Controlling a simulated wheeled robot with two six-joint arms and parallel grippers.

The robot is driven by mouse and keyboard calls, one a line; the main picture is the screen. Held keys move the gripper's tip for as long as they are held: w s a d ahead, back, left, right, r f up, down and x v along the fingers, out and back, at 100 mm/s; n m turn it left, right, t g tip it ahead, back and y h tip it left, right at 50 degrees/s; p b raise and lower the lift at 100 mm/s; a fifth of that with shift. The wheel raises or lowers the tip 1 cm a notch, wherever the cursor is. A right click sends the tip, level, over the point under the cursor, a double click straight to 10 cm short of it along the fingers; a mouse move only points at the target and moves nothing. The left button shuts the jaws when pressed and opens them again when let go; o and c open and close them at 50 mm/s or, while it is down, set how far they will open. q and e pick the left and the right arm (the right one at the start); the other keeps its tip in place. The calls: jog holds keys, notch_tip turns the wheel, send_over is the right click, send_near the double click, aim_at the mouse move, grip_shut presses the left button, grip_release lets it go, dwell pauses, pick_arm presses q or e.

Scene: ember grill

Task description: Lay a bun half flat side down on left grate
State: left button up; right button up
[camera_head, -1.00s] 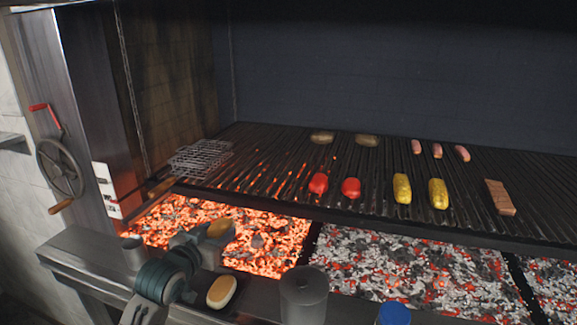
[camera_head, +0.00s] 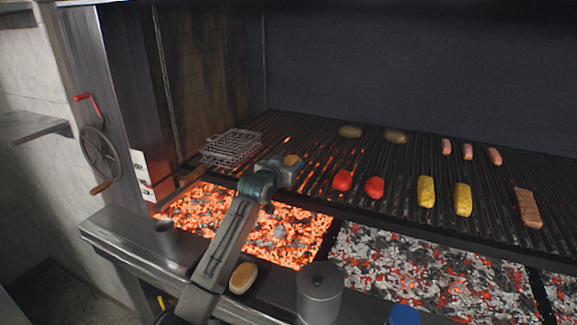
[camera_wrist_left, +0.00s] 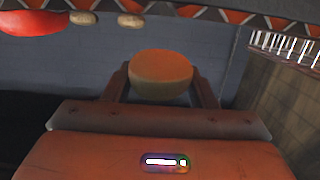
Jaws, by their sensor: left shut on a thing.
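My left gripper (camera_head: 283,168) reaches over the glowing coals to the front part of the left grate (camera_head: 262,133). It is shut on a bun half (camera_head: 291,160), which shows as a small tan patch between the fingers. In the left wrist view the held bun half (camera_wrist_left: 160,75) sits between both fingers, with a rounded lower side and a flatter upper edge in that picture. I cannot tell whether it touches the bars. Another bun half (camera_head: 243,278) lies on the steel front ledge beside my forearm. My right gripper is not in view.
A wire basket (camera_head: 231,147) lies left of the gripper. Red peppers (camera_head: 343,180), corn cobs (camera_head: 426,191), potatoes (camera_head: 350,131), sausages (camera_head: 468,151) and a meat slab (camera_head: 528,208) lie to the right. A grey pot (camera_head: 320,294) and a cup (camera_head: 168,236) stand on the ledge.

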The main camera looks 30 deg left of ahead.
aim_at(288, 159)
pick_arm(q)
jog(key=w, duration=0.1)
jog(key=w+a, duration=0.1)
jog(key=w, duration=0.1)
jog(key=shift+w+a+f, duration=0.1)
jog(key=shift+a+f, duration=0.05)
jog(key=shift+a, duration=0.05)
notch_tip(288, 159, down, 3)
jog(key=shift+r+p, duration=0.15)
jog(key=shift+p, duration=0.85)
jog(key=shift+f, duration=0.45)
jog(key=shift+f, duration=0.1)
jog(key=o, duration=1)
jog(key=shift+c, duration=0.2)
